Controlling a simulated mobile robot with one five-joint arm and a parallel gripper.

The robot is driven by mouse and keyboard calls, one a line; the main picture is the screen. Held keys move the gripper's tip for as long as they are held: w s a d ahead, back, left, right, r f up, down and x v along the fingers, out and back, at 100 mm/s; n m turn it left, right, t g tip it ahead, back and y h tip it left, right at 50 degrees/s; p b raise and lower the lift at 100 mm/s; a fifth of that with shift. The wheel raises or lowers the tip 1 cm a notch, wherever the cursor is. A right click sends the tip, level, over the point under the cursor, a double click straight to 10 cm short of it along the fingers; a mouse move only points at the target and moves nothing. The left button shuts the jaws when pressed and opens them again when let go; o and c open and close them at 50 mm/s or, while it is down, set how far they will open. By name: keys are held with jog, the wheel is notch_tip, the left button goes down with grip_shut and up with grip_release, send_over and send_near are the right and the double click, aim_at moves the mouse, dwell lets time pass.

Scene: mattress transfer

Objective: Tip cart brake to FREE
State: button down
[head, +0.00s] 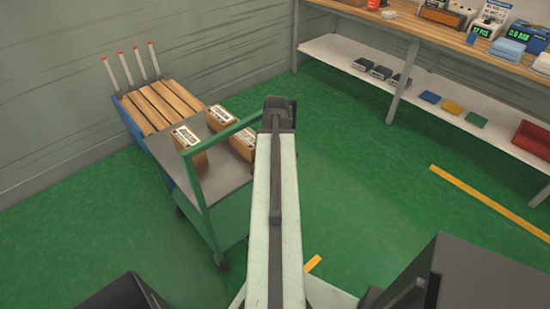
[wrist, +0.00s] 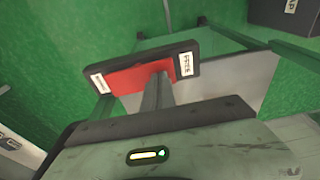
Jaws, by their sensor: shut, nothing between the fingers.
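The cart (head: 225,178) has a grey deck and a green handle frame, and stands left of my arm in the head view. The brake is a red plate (wrist: 125,80) in a dark frame in the wrist view. Its right label (wrist: 186,64) appears to read FREE; the left label (wrist: 98,81) is too small to read. My gripper (wrist: 160,76) is shut and empty, its fingers in front of the red plate and hiding part of it. I cannot tell whether they touch. In the head view my arm hides the brake and fingertips.
Boxes (head: 188,139) sit on the cart. Beyond it is a blue-sided, wood-slatted platform (head: 165,103) with upright red-tipped posts. A workbench (head: 440,28) with a lower shelf (head: 340,52) stands at the upper right. Green floor (head: 350,160) is clear between cart and bench.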

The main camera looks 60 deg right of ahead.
notch_tip(320, 180, up, 7)
jog(key=p, duration=0.7)
dwell(0.5)
